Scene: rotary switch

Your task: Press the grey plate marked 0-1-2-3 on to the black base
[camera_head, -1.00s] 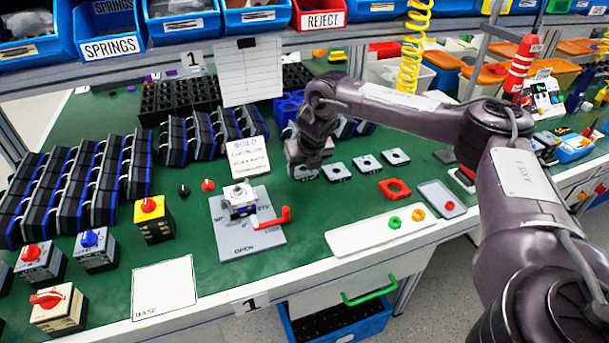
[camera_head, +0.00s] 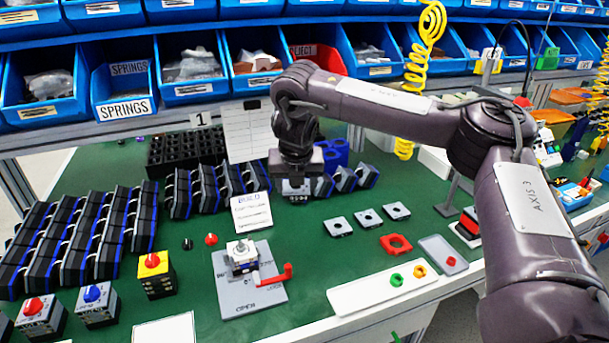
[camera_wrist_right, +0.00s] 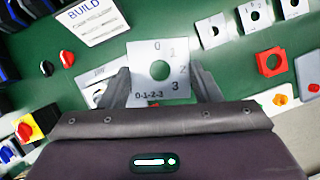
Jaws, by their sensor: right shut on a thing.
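My right gripper (camera_head: 296,180) is shut on the grey plate (camera_head: 296,190) and holds it above the green bench. In the right wrist view the plate (camera_wrist_right: 160,62) shows a round central hole, the numbers 0, 1, 2, 3 and the mark 0-1-2-3, between the two fingers (camera_wrist_right: 163,88). A switch body (camera_head: 241,255) with an upright stem stands on a grey fixture board (camera_head: 232,296), in front and to the left of the gripper. I cannot make out its black base clearly. My left gripper is out of view.
A red lever (camera_head: 275,277) sticks out on the fixture's right. Three more grey plates (camera_head: 367,219) lie in a row on the right, near a red ring (camera_head: 396,244) and a white tray (camera_head: 360,297). A BUILD card (camera_head: 251,212) stands behind the fixture.

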